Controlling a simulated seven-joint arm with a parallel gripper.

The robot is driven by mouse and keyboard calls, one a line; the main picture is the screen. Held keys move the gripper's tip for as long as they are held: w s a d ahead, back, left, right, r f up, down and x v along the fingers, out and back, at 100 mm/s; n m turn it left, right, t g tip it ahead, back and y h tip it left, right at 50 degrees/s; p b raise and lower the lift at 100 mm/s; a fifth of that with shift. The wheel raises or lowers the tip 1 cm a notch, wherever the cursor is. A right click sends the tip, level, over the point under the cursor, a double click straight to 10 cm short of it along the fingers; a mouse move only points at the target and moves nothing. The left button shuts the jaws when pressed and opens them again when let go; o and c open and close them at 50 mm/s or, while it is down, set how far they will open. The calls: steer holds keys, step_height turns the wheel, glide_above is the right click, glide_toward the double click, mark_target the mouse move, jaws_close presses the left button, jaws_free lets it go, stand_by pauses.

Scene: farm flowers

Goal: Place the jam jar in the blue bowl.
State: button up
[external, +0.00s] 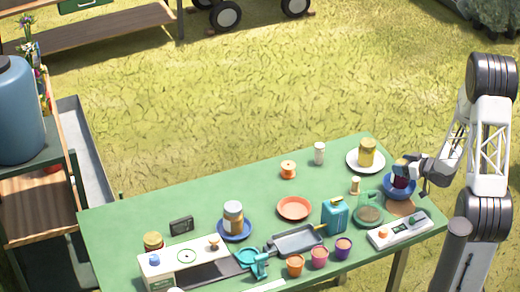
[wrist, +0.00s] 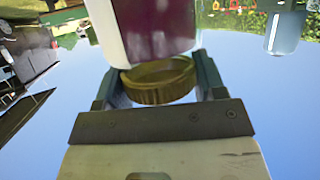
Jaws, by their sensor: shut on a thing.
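The jam jar (external: 400,173) is a dark red jar with a gold lid. My gripper (external: 412,170) comes from the right and is shut on it. In the wrist view the jar (wrist: 155,30) shows its dark red side and pale label, with the gold lid (wrist: 158,84) between the two fingers (wrist: 155,78). The blue bowl (external: 399,191) is at the right end of the green table. In the external view the jar overlaps the bowl's opening. I cannot tell whether its base touches the bowl.
On the green table (external: 150,205), a white plate (external: 353,166) with a yellow-lidded jar (external: 366,152) stands behind the bowl. A green watering can (external: 369,207), a teal can (external: 335,216) and a white panel (external: 400,232) are near its left and front. Free table lies towards the back left.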

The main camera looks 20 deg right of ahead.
steer(key=shift+f, duration=1.85)
steer(key=shift+f, duration=0.1)
steer(key=o, duration=1.3)
steer(key=shift+o, duration=0.2)
steer(key=shift+s, duration=0.1)
steer(key=v, duration=1.2)
